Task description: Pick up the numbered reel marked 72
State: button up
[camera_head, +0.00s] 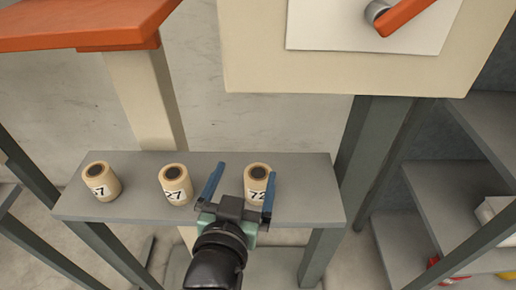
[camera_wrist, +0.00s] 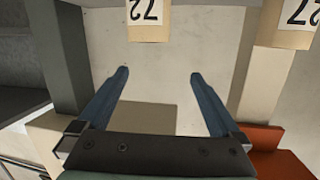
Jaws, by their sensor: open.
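The reel marked 72 (camera_head: 257,183) is cream with a dark core and stands upright on a grey shelf (camera_head: 225,213), rightmost of three reels. My gripper (camera_head: 246,170) is open and empty, its blue fingers seen on either side of reel 72 in the head view; the right finger overlaps the reel's right edge. In the wrist view, the reel (camera_wrist: 149,22) appears upside down at the top edge, cut off, beyond the fingertips and left of the middle between them. No contact is visible.
A reel marked 27 (camera_head: 176,186) stands left of reel 72, and another reel (camera_head: 101,182) with an unclear first digit stands farther left. A cream panel with an orange lever (camera_head: 405,14) hangs above. Grey shelving (camera_head: 410,245) stands at right. The shelf's right end is bare.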

aim_at(261, 173)
jog(key=s+f+g+p, duration=0.2)
jog(key=s+p, duration=0.2)
jog(key=p, duration=0.1)
jog(key=shift+g+h, duration=0.3)
jog(key=shift+h, duration=0.1)
jog(key=p+x, duration=0.2)
jog(key=x, duration=1.1)
jog(key=shift+f, duration=0.2)
jog(key=c, duration=1.4)
jog(key=shift+r, duration=0.1)
jog(key=shift+c, duration=0.2)
